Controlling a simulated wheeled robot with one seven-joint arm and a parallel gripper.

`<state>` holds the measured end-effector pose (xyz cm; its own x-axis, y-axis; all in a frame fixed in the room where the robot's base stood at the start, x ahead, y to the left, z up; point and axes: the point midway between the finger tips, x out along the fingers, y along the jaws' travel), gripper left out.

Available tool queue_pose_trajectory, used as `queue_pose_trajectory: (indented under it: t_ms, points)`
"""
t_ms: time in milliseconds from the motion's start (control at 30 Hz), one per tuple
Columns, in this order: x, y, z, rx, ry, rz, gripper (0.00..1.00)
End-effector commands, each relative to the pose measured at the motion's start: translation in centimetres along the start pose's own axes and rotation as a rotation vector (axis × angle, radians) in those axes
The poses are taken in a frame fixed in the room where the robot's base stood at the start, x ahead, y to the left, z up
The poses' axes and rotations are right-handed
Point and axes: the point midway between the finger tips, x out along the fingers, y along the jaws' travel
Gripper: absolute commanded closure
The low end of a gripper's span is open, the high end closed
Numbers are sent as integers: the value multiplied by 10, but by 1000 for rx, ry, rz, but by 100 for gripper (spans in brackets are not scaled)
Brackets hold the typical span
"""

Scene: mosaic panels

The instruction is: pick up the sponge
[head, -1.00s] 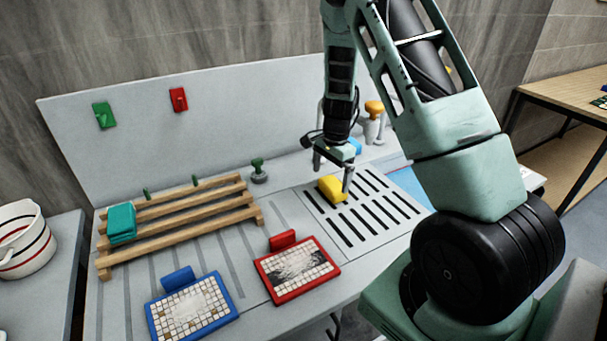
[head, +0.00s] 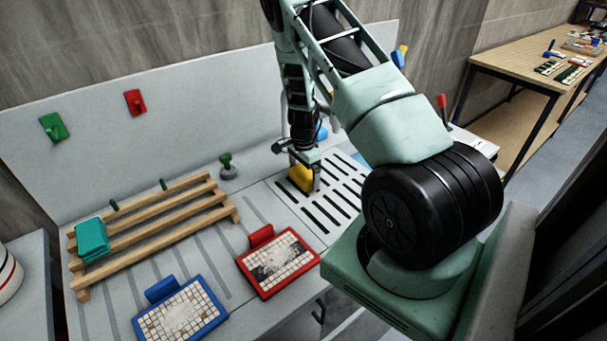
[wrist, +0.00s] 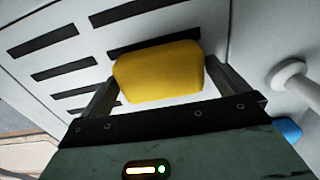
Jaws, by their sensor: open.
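The yellow sponge (head: 301,178) lies on the slotted drain area of the white counter. It also shows large in the wrist view (wrist: 158,72), between the two fingers. My gripper (head: 304,182) points down at the sponge, with its fingers on either side of it. In the wrist view my gripper (wrist: 160,92) is open, and small gaps at the fingers are hard to judge. The far side of the sponge is partly hidden by the fingers in the head view.
A wooden rack (head: 160,228) with folded teal cloths (head: 92,238) stands at left. A red-framed mosaic panel (head: 279,263) and a blue-framed one (head: 181,313) lie in front. A blue object (wrist: 288,129) and a pale round fitting (wrist: 290,82) are near my gripper's right.

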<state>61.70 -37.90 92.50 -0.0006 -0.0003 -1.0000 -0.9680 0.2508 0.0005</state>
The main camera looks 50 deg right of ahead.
Motion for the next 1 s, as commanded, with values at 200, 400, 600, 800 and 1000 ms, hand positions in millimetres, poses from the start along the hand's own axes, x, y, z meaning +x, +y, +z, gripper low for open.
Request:
queue_pose_trajectory:
  t_ms: [200,400,600,800,1000]
  points:
    - [7,0,0,1,-1,-1,0]
    - [6,0,0,1,-1,-1,25]
    - [6,0,0,1,-1,-1,31]
    - [5,0,0,0,0,-1,31]
    - [-6,-1,0,0,1,-3,31]
